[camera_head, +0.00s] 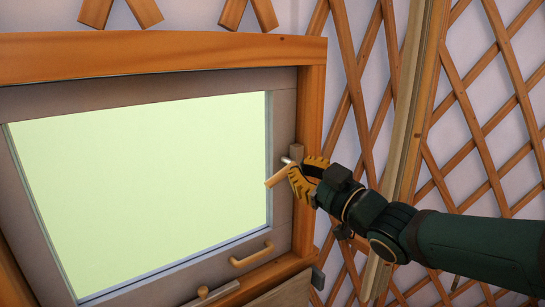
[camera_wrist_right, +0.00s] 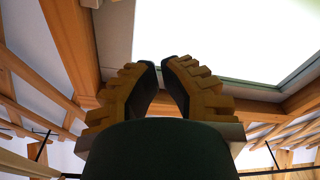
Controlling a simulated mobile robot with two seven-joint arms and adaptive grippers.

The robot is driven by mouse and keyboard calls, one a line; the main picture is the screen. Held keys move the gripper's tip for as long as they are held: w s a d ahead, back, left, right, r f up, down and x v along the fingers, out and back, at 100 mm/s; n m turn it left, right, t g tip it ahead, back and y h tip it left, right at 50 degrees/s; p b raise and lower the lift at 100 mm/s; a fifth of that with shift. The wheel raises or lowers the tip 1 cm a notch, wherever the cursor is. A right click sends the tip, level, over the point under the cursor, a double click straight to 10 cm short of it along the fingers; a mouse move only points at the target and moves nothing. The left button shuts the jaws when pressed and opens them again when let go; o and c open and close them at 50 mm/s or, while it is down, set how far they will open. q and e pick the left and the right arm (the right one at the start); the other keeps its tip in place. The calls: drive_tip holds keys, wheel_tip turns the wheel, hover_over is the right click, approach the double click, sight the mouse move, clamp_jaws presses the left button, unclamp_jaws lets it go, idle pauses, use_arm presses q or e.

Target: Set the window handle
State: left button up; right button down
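The window handle (camera_head: 280,176) is a light wooden lever on a metal pin at the right side of the grey window frame (camera_head: 284,115). It slants down to the left, over the edge of the pane. My right gripper (camera_head: 302,176), yellow and black, is right by the handle in the head view; whether they touch is unclear. In the right wrist view, its fingers (camera_wrist_right: 160,68) stand slightly apart with nothing visible between them. The handle lever cannot be made out there. My left gripper is out of view.
A wooden pull (camera_head: 252,254) and another small lever (camera_head: 211,293) sit on the lower frame. An orange wooden surround (camera_head: 310,105) borders the window. A lattice wall (camera_head: 490,90) and an upright post (camera_head: 408,120) stand to the right, behind my arm.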

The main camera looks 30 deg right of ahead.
drive_tip(key=r, duration=0.2)
hover_over(279, 177)
drive_tip(key=a, duration=0.2)
drive_tip(key=shift+w+d+f+p, duration=0.25)
drive_tip(key=shift+w+p, duration=0.1)
drive_tip(key=shift+p, duration=0.1)
drive_tip(key=shift+s+d+f, duration=0.1)
drive_tip(key=shift+d+f, duration=0.15)
drive_tip(key=shift+f, duration=0.35)
drive_tip(key=shift+s+d+f, duration=0.1)
drive_tip(key=shift+d+f, duration=0.1)
drive_tip(key=shift+f, duration=0.35)
drive_tip(key=shift+s+d+f, duration=0.15)
drive_tip(key=shift+d+f, duration=0.15)
drive_tip(key=shift+f, duration=0.35)
drive_tip(key=shift+f+n+b, duration=0.25)
drive_tip(key=shift+n+b, duration=0.15)
drive_tip(key=shift+b, duration=0.25)
